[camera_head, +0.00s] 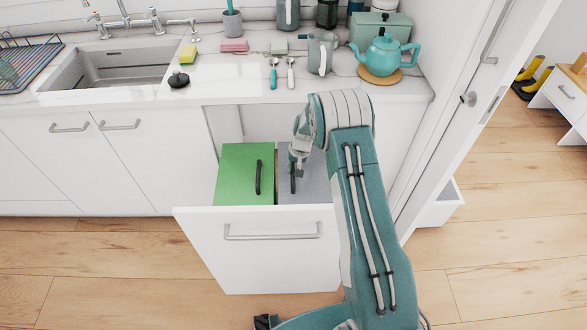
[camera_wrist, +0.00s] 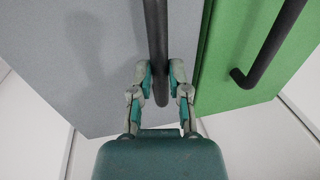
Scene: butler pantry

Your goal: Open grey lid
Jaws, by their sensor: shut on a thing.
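The grey lid (camera_wrist: 90,60) lies flat in the pulled-out drawer, beside the green lid. In the head view the grey lid (camera_head: 312,190) is partly hidden by my arm. Its black bar handle (camera_wrist: 157,40) runs up the middle of the wrist view. My gripper (camera_wrist: 159,78) is over the grey lid with its two fingers on either side of the handle's near end, shut on it. In the head view my gripper (camera_head: 297,165) is small and partly hidden, at the handle. The grey lid looks closed.
The green lid (camera_head: 237,175) with its own black handle (camera_head: 258,177) is right beside the grey one. The open drawer front (camera_head: 270,255) juts into the room. Above is a counter with a teal teapot (camera_head: 383,52) and other items. The wooden floor is clear at left.

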